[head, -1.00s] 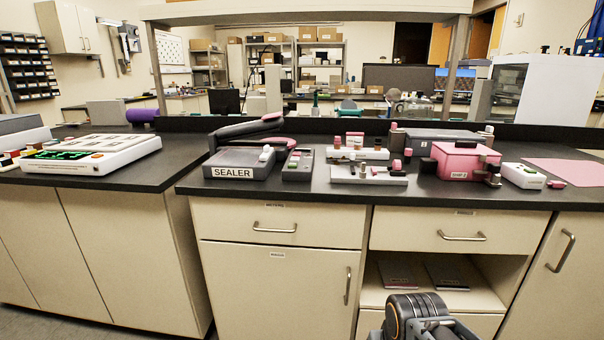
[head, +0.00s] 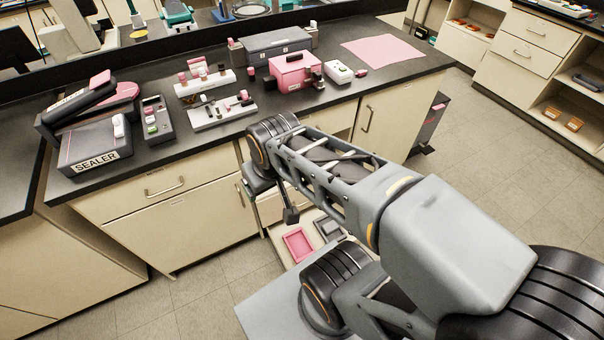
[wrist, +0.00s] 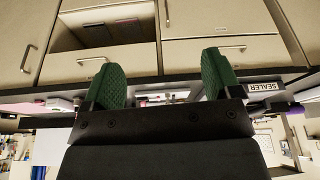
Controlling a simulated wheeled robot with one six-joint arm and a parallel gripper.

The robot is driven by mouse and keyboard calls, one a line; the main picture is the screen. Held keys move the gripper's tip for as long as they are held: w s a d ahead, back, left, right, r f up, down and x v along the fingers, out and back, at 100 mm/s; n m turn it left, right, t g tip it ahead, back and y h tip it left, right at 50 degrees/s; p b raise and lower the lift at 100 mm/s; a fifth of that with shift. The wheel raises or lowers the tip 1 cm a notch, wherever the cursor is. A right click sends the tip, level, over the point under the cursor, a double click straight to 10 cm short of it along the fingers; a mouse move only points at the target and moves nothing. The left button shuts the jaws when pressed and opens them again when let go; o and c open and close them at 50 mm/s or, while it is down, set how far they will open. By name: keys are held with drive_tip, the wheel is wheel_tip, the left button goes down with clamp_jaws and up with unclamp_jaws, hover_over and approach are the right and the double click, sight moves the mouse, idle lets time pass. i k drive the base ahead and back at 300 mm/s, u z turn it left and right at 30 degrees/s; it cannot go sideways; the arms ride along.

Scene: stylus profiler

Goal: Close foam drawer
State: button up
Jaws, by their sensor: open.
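A pale drawer (head: 277,237) low in the cabinet appears pulled out, with a pink tray (head: 298,245) and a dark grey tray (head: 329,229) in it. My arm hides its right part, and its front is not clearly visible. My gripper (wrist: 158,82) shows in the wrist view as two green pads spread apart with nothing between them. It faces the cabinet fronts, which look upside down there. In the head view I cannot make out its fingers.
The dark counter carries a sealer (head: 95,150), a pink box (head: 293,71) and several small devices. A closed drawer (head: 150,187) and a cupboard door (head: 385,118) flank the arm. Floor (head: 490,170) is clear at the right.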

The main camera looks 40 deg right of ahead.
sight(276, 232)
drive_tip(key=u, duration=0.25)
drive_tip(key=k, duration=0.9)
drive_tip(key=u, duration=1.35)
drive_tip(key=i, duration=0.85)
drive_tip(key=z, duration=2.65)
